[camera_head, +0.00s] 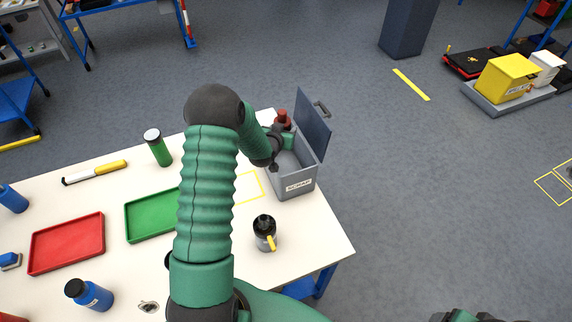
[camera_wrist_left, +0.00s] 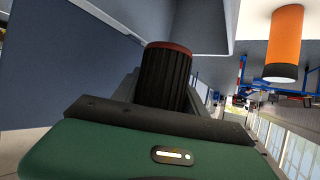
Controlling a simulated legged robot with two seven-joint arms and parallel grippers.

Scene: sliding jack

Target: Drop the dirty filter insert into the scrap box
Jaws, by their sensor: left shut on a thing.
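The grey scrap box (camera_head: 299,187), labelled SCRAP, stands on the table's right side with its lid (camera_head: 313,125) open. My left gripper (camera_head: 283,131) is at the far side of the box, by its opening. It is shut on the filter insert (camera_head: 283,117), whose reddish end shows above the jaws. In the left wrist view the filter insert (camera_wrist_left: 166,78) is a dark ribbed cylinder with a red rim, between the jaws. Box walls lie close around it there. My forearm hides part of the table. My right gripper does not show.
A dark bottle with a yellow part (camera_head: 265,233) stands in front of the box. A green tray (camera_head: 150,216), a red tray (camera_head: 67,243) and a green can (camera_head: 158,147) are further left. An orange cylinder (camera_wrist_left: 287,42) shows in the left wrist view.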

